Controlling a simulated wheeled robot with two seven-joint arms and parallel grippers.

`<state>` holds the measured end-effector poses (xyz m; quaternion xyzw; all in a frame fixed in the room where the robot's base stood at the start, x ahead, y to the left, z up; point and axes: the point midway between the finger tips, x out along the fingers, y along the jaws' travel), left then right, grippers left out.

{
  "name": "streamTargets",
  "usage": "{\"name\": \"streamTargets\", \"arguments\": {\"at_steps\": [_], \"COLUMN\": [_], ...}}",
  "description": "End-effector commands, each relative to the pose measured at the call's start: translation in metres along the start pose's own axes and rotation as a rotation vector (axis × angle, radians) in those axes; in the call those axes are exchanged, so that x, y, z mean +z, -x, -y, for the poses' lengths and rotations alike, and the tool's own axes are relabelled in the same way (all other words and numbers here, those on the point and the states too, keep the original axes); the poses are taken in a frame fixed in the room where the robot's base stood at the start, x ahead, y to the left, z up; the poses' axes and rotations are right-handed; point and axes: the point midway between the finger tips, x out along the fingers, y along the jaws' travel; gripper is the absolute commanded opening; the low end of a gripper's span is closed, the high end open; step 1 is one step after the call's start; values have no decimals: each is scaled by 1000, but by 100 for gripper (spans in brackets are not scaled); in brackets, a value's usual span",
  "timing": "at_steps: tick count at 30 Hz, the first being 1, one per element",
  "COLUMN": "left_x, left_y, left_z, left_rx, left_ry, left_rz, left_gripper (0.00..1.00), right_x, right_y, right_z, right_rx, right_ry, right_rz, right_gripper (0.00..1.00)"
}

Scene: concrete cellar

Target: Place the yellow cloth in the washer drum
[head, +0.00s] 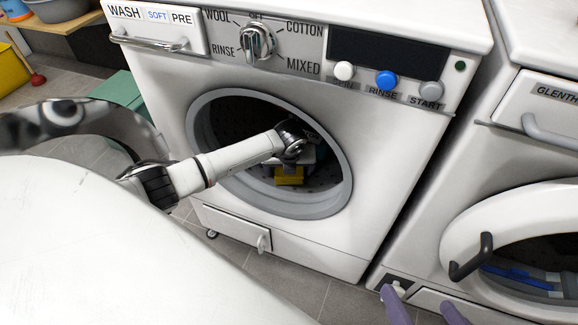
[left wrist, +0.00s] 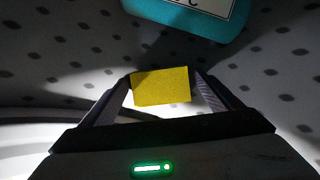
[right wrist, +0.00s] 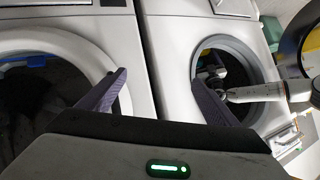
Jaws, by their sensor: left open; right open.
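The yellow cloth (head: 289,177) is inside the washer drum (head: 330,182), low behind the round door opening. In the left wrist view the cloth (left wrist: 160,86) shows as a small yellow block between and just beyond the fingertips. My left arm reaches through the opening, and my left gripper (left wrist: 166,78) is open around the cloth, with gaps at the sides. In the head view its fingers are mostly hidden by the arm. My right gripper (head: 425,298) is open and empty in front of the neighbouring machine, outside the drum; its fingers also show in the right wrist view (right wrist: 158,80).
A teal object with a white label (left wrist: 195,14) is in the drum beyond the cloth. The drum's grey rim (head: 342,208) surrounds my left arm. A green box (head: 122,95) is at left.

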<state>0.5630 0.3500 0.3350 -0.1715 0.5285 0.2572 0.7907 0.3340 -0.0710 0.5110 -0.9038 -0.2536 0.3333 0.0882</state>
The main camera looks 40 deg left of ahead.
Motion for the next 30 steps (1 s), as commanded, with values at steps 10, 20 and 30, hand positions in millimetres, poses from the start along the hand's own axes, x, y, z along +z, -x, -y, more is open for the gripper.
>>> {"name": "streamTargets", "arguments": {"at_steps": [10, 20, 30], "left_x": [2, 0, 0], "left_y": [52, 76, 75], "left_z": [0, -1, 0], "left_rx": [-1, 1, 1], "left_ry": [-1, 0, 0], "left_rz": [2, 0, 0], "left_gripper": [84, 84, 84], "right_x": [15, 29, 25], "right_y": [-1, -3, -4], "right_z": [-15, -26, -27], "right_rx": [64, 98, 99], "right_ry": [26, 40, 44], "right_rz": [98, 154, 144], "right_gripper": [84, 84, 84]}}
